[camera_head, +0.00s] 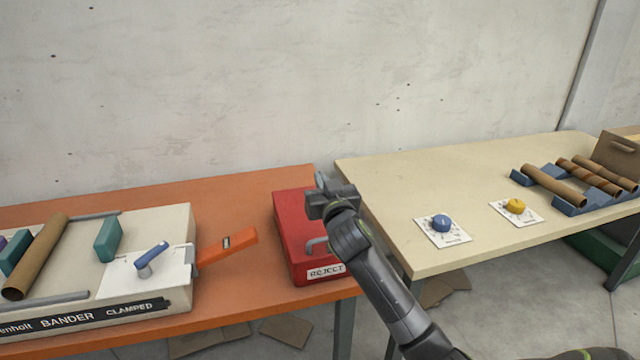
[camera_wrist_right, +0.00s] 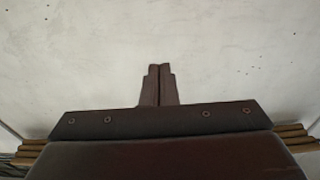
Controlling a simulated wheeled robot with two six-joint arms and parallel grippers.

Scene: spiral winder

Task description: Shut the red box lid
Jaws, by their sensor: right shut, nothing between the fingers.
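The red box (camera_head: 308,276) with a white REJECT label stands at the right end of the orange table. Its red lid (camera_head: 291,225) looks flat and down over the box, with a grey handle (camera_head: 315,245) near the front. My right gripper (camera_head: 321,181) is over the back right part of the box and hides some of the lid there. I cannot tell whether it touches the lid. In the right wrist view my right gripper (camera_wrist_right: 157,70) is shut, with its two fingers together and empty, against the pale wall. My left gripper is not in view.
A bander machine (camera_head: 85,290) with an orange lever (camera_head: 227,247) stands on the orange table (camera_head: 255,300), left of the box. A gap separates it from the cream table (camera_head: 400,175), which holds a blue knob (camera_head: 441,223), a yellow knob (camera_head: 516,205) and brown tubes.

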